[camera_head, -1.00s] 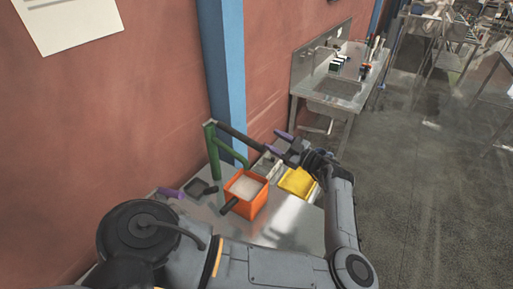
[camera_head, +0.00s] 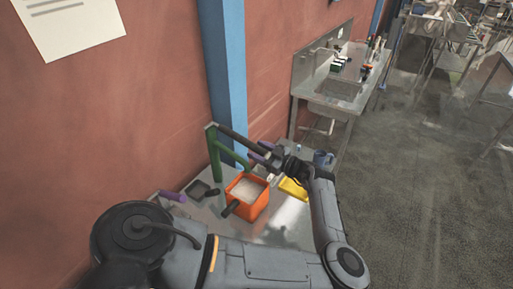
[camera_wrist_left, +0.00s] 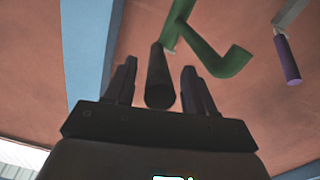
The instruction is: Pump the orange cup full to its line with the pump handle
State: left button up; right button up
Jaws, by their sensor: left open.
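The orange cup (camera_head: 261,208) stands on the metal bench under the green pump spout, with pale powder (camera_head: 247,189) inside near its rim. Its fill line cannot be made out. The green pump (camera_head: 214,157) has a long dark pump handle (camera_head: 235,138) reaching right from its top. My left gripper (camera_head: 261,152) is open at the handle's free end. In the left wrist view the dark handle (camera_wrist_left: 160,80) lies between the two spread fingers, with a gap on each side. My right gripper is not in view.
A dark scoop-like tool (camera_head: 203,190) and a purple grip (camera_head: 173,196) lie left of the cup. A yellow tray (camera_head: 293,189) is to the right, partly behind my arm, with a blue cup (camera_head: 322,158) beyond. A blue post and red wall stand behind.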

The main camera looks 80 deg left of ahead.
pick_arm(q)
jog(key=shift+s+a, duration=0.5)
grip_shut()
